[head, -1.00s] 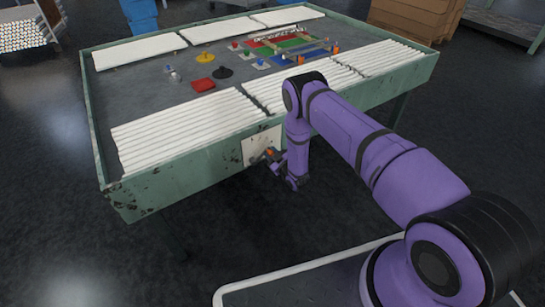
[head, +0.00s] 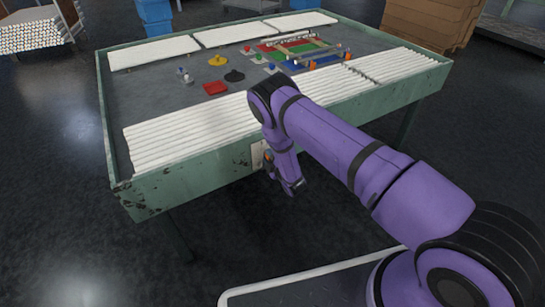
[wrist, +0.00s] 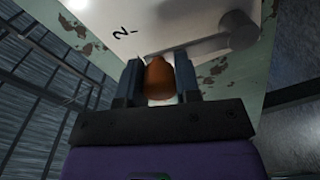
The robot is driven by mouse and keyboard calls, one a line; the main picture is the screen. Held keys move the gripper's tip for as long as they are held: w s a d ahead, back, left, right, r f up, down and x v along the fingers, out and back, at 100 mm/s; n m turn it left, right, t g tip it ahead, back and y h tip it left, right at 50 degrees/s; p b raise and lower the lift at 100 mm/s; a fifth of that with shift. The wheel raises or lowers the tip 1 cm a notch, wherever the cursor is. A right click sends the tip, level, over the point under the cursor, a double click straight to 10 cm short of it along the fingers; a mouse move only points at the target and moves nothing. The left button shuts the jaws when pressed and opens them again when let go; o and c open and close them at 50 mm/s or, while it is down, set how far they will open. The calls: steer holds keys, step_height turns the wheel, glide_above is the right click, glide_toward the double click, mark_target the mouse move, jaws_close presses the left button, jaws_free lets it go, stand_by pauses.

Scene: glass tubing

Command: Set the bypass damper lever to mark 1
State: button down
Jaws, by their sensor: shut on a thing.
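The bypass damper lever has an orange knob (wrist: 158,80) and a grey rod (wrist: 200,47). The rod runs from the knob to a round grey pivot (wrist: 239,28) at the upper right of the wrist view. My gripper (wrist: 159,72) is shut on the orange knob, one dark finger on each side. The white panel (wrist: 155,20) behind the lever shows a printed mark 2 with a short dash, above and left of the knob. Mark 1 is not visible. In the head view my arm hides most of the panel (head: 257,155) and the lever.
The panel sits on the front side of a green, worn table (head: 200,173). White ribbed tubing rows (head: 195,130) lie along its front edge. A red block (head: 215,88), a yellow piece (head: 217,60) and colored mats (head: 305,50) lie on top. Dark floor in front is open.

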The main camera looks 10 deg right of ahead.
steer(key=shift+s+a+n, duration=0.2)
steer(key=shift+a+n, duration=0.15)
steer(key=shift+n, duration=0.25)
steer(key=shift+a, duration=0.1)
steer(key=c, duration=0.8)
jaws_free()
steer(key=v, duration=1)
steer(key=shift+s, duration=0.4)
steer(key=shift+r, duration=0.15)
